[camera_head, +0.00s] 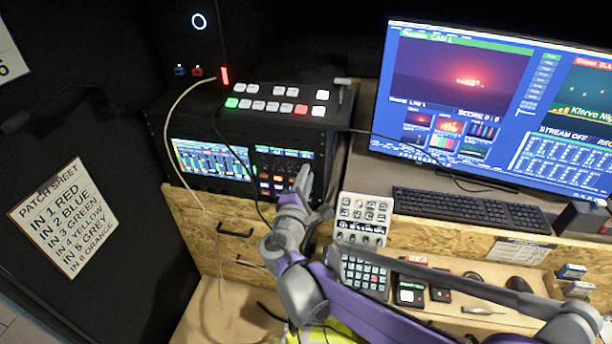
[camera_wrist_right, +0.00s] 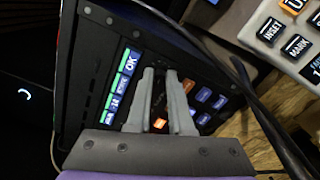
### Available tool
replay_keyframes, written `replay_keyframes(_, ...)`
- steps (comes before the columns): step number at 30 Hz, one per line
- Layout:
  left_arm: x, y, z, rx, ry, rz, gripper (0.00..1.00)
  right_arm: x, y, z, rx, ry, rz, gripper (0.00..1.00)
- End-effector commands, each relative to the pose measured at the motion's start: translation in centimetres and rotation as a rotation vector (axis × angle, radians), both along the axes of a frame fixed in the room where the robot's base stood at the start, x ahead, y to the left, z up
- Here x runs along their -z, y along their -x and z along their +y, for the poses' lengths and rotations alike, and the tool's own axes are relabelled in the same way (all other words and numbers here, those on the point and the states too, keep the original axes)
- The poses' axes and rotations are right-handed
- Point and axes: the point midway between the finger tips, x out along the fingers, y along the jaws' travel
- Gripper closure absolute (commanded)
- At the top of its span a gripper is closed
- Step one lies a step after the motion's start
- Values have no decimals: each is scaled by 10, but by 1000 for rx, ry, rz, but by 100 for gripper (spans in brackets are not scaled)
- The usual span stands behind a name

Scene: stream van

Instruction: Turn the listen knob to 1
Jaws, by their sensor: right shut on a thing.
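My right gripper (camera_head: 303,181) reaches the front panel of the black rack unit (camera_head: 262,172), at the right end of its face. In the right wrist view, its two grey fingers (camera_wrist_right: 161,80) point at the panel, close together and shut on a small knob there. The fingers hide most of the listen knob, so its pointer and setting cannot be read. Lit orange and blue buttons (camera_wrist_right: 203,95) sit beside the fingers, and a green and blue display strip (camera_wrist_right: 122,85) is to their left. My left gripper is not in view.
A switcher with lit buttons (camera_head: 277,104) sits on top of the rack. A pale cable (camera_head: 172,125) and a dark cable hang before the rack. A button panel (camera_head: 362,217), a keyboard (camera_head: 470,212) and a monitor (camera_head: 450,90) stand to the right.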

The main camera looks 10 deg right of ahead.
Motion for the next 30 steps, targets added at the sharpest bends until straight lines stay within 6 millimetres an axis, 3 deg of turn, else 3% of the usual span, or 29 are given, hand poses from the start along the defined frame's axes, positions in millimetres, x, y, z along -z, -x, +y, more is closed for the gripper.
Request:
replay_keyframes(13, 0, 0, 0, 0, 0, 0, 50, 0, 0, 0, 0, -10, -4, 100)
replay_keyframes(14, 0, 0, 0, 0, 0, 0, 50, 0, 0, 0, 0, -10, -4, 75)
replay_keyframes(18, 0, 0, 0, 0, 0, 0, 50, 0, 0, 0, 0, -10, -4, 50)
replay_keyframes(30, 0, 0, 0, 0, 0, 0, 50, 0, 8, 4, -2, -10, -4, 50)
